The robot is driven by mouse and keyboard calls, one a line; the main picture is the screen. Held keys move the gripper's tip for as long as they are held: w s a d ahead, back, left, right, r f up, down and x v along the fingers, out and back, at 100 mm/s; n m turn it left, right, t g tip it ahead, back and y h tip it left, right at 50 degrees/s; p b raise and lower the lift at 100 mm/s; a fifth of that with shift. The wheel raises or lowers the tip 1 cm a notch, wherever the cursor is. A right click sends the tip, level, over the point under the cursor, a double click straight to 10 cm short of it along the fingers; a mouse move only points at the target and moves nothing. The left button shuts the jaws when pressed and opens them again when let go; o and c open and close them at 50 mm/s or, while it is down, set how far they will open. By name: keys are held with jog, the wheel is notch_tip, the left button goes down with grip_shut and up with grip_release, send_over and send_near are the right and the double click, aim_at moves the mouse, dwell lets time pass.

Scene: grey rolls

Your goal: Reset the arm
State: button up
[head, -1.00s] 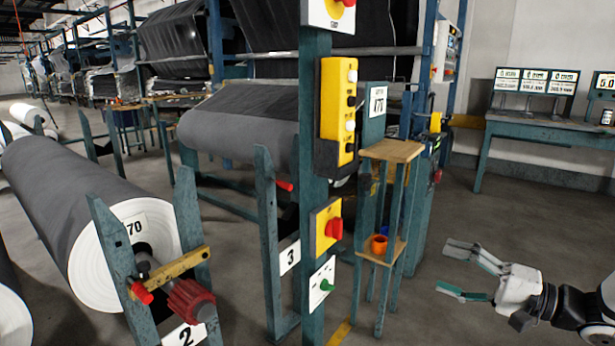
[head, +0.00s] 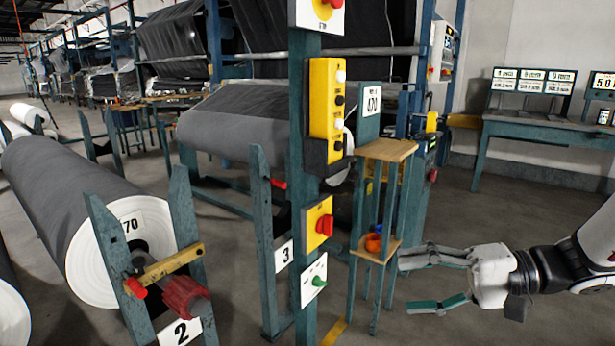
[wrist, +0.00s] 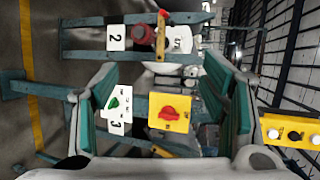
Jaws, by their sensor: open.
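My gripper (head: 436,282) is at the lower right of the head view, with its white and teal fingers spread apart and nothing between them. It points left, beside a small wooden-shelved stand (head: 386,150). In the wrist view the open fingers (wrist: 172,110) frame a yellow panel with a red knob (wrist: 170,112) on a teal post. A white plate with a green knob (wrist: 113,104) shows near the left finger. No contact with the panels shows.
A teal post carries a yellow button box (head: 327,110) and the red-knob panel (head: 318,224). An orange cup (head: 373,243) sits on the stand's lower shelf. A large grey roll (head: 60,190) lies at left on rack 2. Open floor lies at right, before a bench (head: 545,128).

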jog(key=s+a+r+n+g+h, duration=0.1)
jog(key=s+a+n+g+h, duration=0.15)
jog(key=s, duration=0.45)
jog(key=s+a+r+n+g+h, duration=0.1)
jog(key=s+a+g+h, duration=0.25)
jog(key=s, duration=0.45)
jog(key=s+d+t+h, duration=0.3)
jog(key=s+d+h, duration=0.45)
jog(key=s, duration=0.45)
notch_tip(320, 180, up, 29)
jog(key=t+p, duration=0.3)
jog(key=p, duration=2.4)
jog(key=shift+w+d+t+h, duration=0.2)
jog(key=shift+w+t+h, duration=0.1)
jog(key=shift+t+h, duration=0.15)
jog(key=shift+f, duration=0.1)
